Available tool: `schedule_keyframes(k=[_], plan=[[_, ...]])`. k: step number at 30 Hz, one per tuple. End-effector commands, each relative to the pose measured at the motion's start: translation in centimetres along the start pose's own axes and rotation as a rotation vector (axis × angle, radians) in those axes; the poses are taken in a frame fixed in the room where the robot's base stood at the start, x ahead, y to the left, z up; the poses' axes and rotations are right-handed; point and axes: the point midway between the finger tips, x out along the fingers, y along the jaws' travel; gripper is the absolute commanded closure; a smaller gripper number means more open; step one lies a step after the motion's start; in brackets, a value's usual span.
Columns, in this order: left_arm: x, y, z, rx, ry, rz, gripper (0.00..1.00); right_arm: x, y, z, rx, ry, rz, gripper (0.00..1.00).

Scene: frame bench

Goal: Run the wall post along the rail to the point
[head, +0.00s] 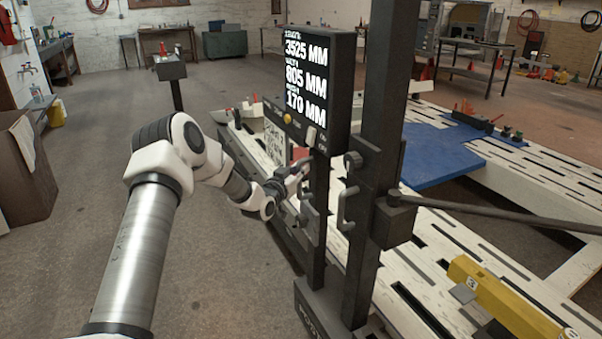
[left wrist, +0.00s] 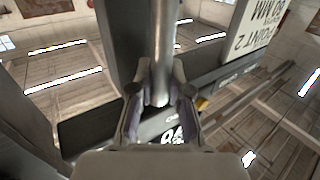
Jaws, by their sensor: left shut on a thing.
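The wall post (head: 366,230) is a tall dark column standing upright at the near edge of the bench, on a dark foot (head: 318,308) with white lettering. It carries a dark display (head: 306,82) reading 3525 MM, 805 MM and 170 MM. My left gripper (head: 297,180) is beside the post, below the display. In the left wrist view its fingers (left wrist: 160,100) are shut on a round metal handle bar (left wrist: 161,45). A white card (left wrist: 262,32) there reads POINT 2, partly cut off. The rail is mostly hidden behind the post. My right gripper is not seen.
The white slotted bench (head: 440,265) runs along the post's right side, with a blue plate (head: 440,155) and a yellow beam (head: 505,300) on it. A dark bar (head: 490,212) extends right from the post. Grey floor (head: 90,240) is open at left; a small stand (head: 172,75) is farther back.

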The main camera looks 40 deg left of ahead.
Motion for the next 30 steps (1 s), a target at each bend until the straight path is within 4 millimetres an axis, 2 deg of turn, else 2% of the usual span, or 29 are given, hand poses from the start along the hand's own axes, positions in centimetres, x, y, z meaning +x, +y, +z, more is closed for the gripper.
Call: schedule_keyframes(k=[17,18,19,30], plan=[[-0.04,0.07,0.31,-0.001,-0.008,0.003,1.0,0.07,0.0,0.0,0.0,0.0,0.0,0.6],[-0.04,0.07,0.32,-0.001,-0.008,0.003,0.69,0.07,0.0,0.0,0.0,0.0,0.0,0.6],[-0.04,0.07,0.32,-0.001,-0.008,0.003,0.58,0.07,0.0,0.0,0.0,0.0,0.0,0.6],[-0.37,-0.02,0.26,-0.002,-0.006,0.002,0.57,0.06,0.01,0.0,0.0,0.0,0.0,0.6]])
